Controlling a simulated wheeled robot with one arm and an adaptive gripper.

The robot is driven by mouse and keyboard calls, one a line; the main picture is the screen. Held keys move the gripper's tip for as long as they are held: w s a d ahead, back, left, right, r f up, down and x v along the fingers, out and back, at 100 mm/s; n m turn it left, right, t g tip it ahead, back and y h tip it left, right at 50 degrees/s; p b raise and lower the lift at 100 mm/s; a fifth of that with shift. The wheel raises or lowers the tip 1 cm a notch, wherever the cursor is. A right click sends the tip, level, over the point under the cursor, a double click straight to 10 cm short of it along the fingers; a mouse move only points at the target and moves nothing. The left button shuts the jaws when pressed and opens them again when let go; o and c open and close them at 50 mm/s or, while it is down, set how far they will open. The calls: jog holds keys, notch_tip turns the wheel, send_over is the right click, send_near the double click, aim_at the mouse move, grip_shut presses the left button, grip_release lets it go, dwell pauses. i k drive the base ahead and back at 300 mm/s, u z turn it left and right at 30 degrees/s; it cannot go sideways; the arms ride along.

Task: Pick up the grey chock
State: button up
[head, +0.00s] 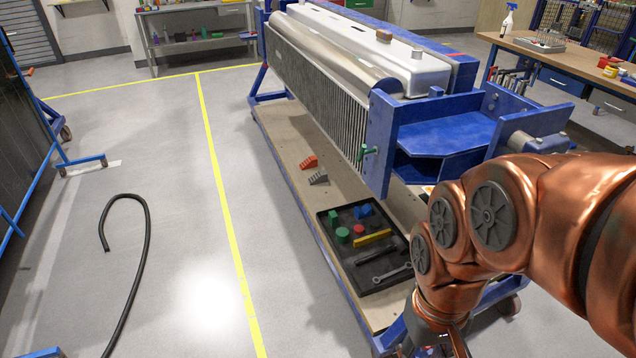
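The grey chock (319,177) is a small ridged wedge on the beige lower shelf (287,138) of the blue jig cart. It lies just in front of a red chock (309,162), between that and the black tray. My gripper (436,350) is at the bottom edge of the head view, below my copper arm and well to the lower right of the grey chock. Its fingertips are cut off by the frame, so its opening and any contents are hidden. Nothing touches the grey chock from my side.
A black tray (326,236) with coloured blocks and tools lies on the shelf between my gripper and the chocks. The blue jig frame (381,140) and its ribbed metal body (318,88) rise beside the chocks. A black hose (147,245) lies on the left floor.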

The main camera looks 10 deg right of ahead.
aim_at(320, 177)
jog(key=u, duration=0.7)
jog(key=i, duration=1)
jog(key=u, duration=0.75)
jog(key=i, duration=1.7)
jog(key=z, duration=0.65)
jog(key=i, duration=0.65)
jog(key=z, duration=0.4)
